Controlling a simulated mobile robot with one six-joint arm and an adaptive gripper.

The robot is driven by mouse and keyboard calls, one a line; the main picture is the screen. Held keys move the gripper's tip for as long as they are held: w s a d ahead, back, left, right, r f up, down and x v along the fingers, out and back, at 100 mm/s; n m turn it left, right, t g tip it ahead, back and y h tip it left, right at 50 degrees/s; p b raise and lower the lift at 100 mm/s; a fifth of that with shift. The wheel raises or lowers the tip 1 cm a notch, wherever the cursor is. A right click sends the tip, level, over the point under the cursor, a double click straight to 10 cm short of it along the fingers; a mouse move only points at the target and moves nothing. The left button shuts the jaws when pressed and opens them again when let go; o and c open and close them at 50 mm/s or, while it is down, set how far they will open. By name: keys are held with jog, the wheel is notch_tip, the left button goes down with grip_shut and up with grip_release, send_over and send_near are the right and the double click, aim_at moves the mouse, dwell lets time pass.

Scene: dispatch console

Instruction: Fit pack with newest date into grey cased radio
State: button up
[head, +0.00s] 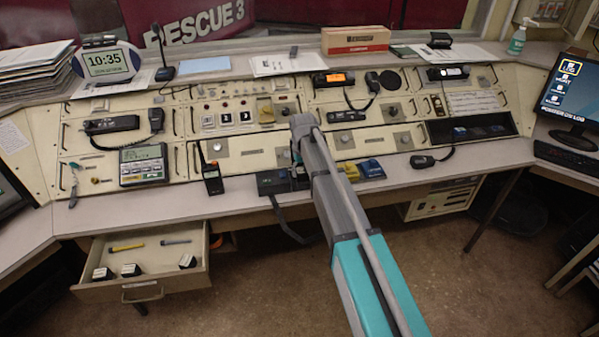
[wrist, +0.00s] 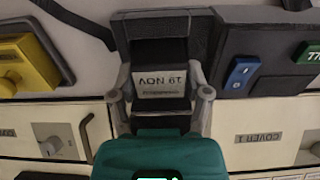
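A black pack (wrist: 160,83) has a white label that appears upside down in the wrist view and seems to read 19 NOV. My gripper (wrist: 160,93) has one finger on each side of this pack, apparently closed against it. A dark grey case (wrist: 122,36) surrounds the pack's far end. I cannot tell whether the pack is fully seated in it. In the head view my gripper (head: 300,176) is low at the desk's front, where my arm hides most of the case. Several black packs with white tops, such as this pack (head: 130,270), lie in the open drawer; their dates are unreadable.
A yellow unit (head: 346,171) and a blue unit (head: 371,168) stand right of my gripper. A dark box (wrist: 265,50) with blue and green parts is close beside the grey case. The open drawer (head: 142,290) juts out at left. A handheld radio (head: 212,181) stands nearby.

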jog(key=o, duration=0.4)
jog(key=shift+o, duration=0.2)
